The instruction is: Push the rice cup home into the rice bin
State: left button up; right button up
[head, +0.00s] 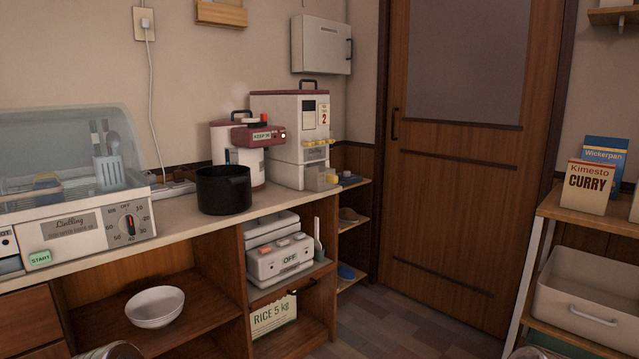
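The rice bin (288,130) is a tall white box with a maroon top, a black handle and a label with a red 2. It stands at the right end of the counter against the back wall. A row of yellowish levers or buttons (317,143) runs across its front. The rice cup (321,178), a small pale box, appears to stick out from the bin's lower front, near the counter's edge. How far it sits inside is too small to tell. Neither of my grippers is in view; only small rounded parts show at the bottom edge.
A black pot (223,190) stands left of the bin, before a red-and-white appliance (238,140). A dish dryer (75,215) fills the counter's left end. A white bowl (155,306) sits on the shelf below. The floor (405,320) before the door is clear.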

aim_at(318, 178)
jog(key=i+l+u, duration=0.15)
jog(key=i+l, duration=0.6)
